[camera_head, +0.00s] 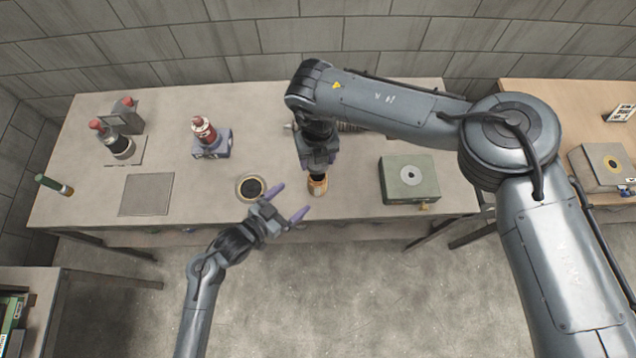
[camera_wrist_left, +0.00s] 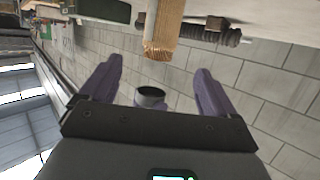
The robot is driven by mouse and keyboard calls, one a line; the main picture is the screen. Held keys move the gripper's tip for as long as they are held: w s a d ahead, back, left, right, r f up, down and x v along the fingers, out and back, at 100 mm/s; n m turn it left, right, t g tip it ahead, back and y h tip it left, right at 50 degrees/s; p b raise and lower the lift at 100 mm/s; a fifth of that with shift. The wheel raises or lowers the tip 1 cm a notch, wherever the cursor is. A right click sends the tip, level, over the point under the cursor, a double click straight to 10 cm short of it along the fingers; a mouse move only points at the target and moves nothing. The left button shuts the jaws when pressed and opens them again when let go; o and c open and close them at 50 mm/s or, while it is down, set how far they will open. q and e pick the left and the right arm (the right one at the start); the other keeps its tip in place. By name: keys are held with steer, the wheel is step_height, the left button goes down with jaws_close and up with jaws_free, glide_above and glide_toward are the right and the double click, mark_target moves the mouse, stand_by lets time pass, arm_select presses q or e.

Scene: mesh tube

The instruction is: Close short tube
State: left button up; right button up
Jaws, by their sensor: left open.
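My left gripper (camera_head: 293,200) is open and empty, its two purple fingers spread in front of the table's front edge. In the left wrist view its fingers (camera_wrist_left: 158,66) stand on either side of a small grey cup-like piece with a dark opening (camera_wrist_left: 150,96). I cannot tell which piece is the short tube.
A beige ring with a dark centre (camera_head: 251,188) lies on the grey table (camera_head: 350,195) by the left gripper. A green-grey box (camera_head: 409,180) stands to the right. Red-topped devices (camera_head: 205,131) (camera_head: 118,146) stand at the left, near a flat square plate (camera_head: 146,194). My right arm crosses above the table.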

mark_target(311, 184)
arm_select(q)
steer(key=x, duration=1.1)
steer(key=shift+w+d+f, duration=0.15)
steer(key=shift+w+d, duration=0.1)
steer(key=shift+w, duration=0.1)
steer(key=c, duration=1.5)
steer(key=shift+c, duration=0.2)
arm_select(e)
steer(key=shift+f, duration=2.5)
steer(key=shift+f, duration=0.15)
steer(key=shift+f, duration=0.75)
